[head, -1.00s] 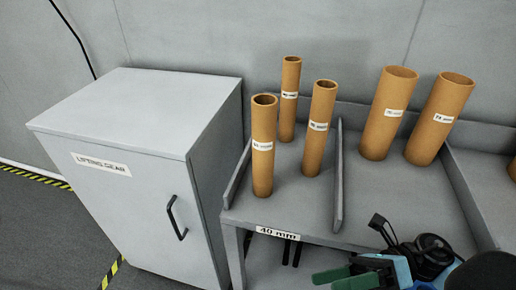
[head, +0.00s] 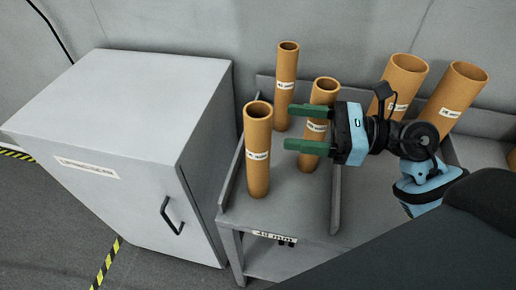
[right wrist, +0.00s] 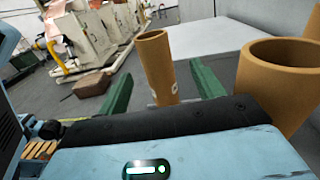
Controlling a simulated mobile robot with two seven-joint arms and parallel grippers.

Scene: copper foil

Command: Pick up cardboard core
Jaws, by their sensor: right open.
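Several upright brown cardboard cores with white labels stand on a grey shelf (head: 310,215). The left bay holds a front core (head: 258,165), a back core (head: 285,95) and a middle core (head: 325,90). My right gripper (head: 289,127) is open and empty, its green fingers pointing left toward the front core and partly hiding the middle core. In the right wrist view, one core (right wrist: 157,65) stands ahead between the fingers, apart from them. A nearer core (right wrist: 275,85) stands just right of the right finger. My left gripper is not in view.
Two wider cores (head: 405,75) (head: 455,100) stand in the right bay, partly behind my right arm. A low divider (head: 337,190) separates the bays. A grey cabinet (head: 130,130) stands left of the shelf, against the wall.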

